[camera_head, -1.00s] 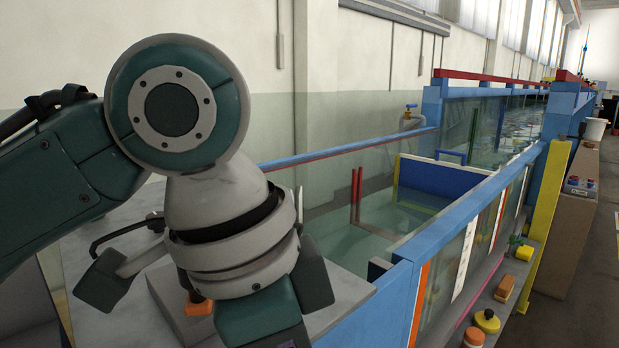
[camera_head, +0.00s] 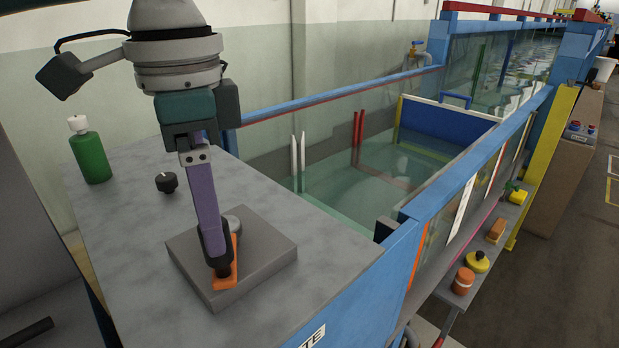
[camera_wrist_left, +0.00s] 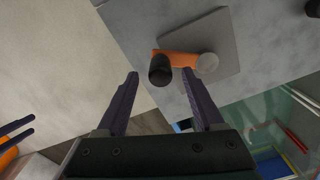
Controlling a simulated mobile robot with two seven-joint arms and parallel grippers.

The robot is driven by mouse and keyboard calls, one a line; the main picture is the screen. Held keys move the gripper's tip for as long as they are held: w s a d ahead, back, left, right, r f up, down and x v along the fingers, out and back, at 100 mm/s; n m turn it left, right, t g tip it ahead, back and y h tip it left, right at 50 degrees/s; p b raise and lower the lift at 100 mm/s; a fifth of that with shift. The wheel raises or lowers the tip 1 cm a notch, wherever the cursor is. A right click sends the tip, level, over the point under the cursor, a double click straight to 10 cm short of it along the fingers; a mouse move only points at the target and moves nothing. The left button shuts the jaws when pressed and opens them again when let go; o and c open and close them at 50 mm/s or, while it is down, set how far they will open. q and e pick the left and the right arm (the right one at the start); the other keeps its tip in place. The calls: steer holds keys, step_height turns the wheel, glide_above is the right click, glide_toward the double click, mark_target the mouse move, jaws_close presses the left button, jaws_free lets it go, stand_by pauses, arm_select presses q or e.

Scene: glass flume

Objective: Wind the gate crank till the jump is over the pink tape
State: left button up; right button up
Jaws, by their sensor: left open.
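The gate crank has an orange arm (camera_head: 228,281) on a grey block (camera_head: 262,250). In the left wrist view, its orange arm (camera_wrist_left: 180,58) runs from a grey hub (camera_wrist_left: 207,65) to an upright black knob (camera_wrist_left: 160,70). My left gripper (camera_head: 217,262) points down over the knob end and hides part of it in the head view. In the wrist view, the open fingers (camera_wrist_left: 160,85) have the knob between their tips; contact cannot be told. Water stands in the glass flume (camera_head: 400,165); I cannot make out a jump or surely pick out the pink tape.
A green bottle (camera_head: 90,155) and a black dial (camera_head: 166,182) stand on the grey top (camera_head: 130,250). A blue rail (camera_head: 470,170) edges the flume. A ledge on the right holds a yellow pot (camera_head: 477,262) and an orange pot (camera_head: 463,281).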

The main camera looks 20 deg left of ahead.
arm_select(q)
steer(key=shift+f, duration=1.25)
jaws_close()
steer(key=shift+r, duration=0.1)
stand_by(0.4)
